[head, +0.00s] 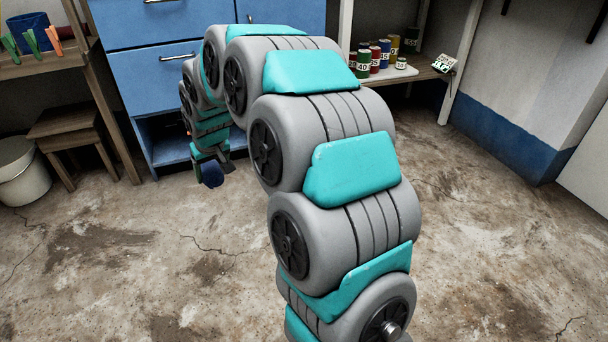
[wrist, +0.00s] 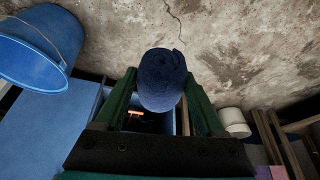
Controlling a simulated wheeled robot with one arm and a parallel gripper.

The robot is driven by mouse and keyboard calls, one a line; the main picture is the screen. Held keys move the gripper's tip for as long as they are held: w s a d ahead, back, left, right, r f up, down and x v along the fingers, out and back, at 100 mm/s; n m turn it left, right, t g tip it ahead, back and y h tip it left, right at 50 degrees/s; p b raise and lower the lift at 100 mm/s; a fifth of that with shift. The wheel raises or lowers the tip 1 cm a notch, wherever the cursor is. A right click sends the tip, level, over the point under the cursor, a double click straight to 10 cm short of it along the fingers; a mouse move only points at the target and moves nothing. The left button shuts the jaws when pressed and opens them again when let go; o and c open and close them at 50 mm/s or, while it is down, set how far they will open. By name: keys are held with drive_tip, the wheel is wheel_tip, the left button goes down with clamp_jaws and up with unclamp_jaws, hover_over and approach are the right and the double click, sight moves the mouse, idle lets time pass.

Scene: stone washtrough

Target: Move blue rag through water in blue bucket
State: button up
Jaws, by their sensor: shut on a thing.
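The blue rag (wrist: 162,78) is a dark blue roll, clamped between the two green fingers of my gripper (wrist: 159,88) in the wrist view. In the head view my gripper (head: 212,160) hangs in front of the blue cabinet, with the rag (head: 211,174) below it and clear of the floor. The blue bucket (wrist: 32,50), with a wire handle, shows at the upper left of the wrist view beside a blue surface, apart from the rag. Its inside and any water are hidden. I do not see this bucket in the head view.
The blue cabinet (head: 158,82) has drawers above an open compartment. A pale bucket (head: 22,172) and a wooden stool (head: 72,142) stand at the left. Several numbered cans (head: 384,52) sit on a shelf at the back right. The cracked floor (head: 150,270) is clear in front.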

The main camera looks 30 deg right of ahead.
drive_tip(key=s+a, duration=0.4)
drive_tip(key=shift+a, duration=0.3)
idle(0.3)
drive_tip(key=shift+w, duration=0.1)
drive_tip(key=shift+w+d+p, duration=0.35)
drive_tip(key=shift+w+d, duration=0.6)
drive_tip(key=shift+d, duration=0.2)
drive_tip(key=shift+w+d+p, duration=0.35)
drive_tip(key=shift+w+d, duration=0.6)
drive_tip(key=shift+d, duration=0.2)
drive_tip(key=s+a, duration=0.4)
drive_tip(key=shift+a, duration=0.3)
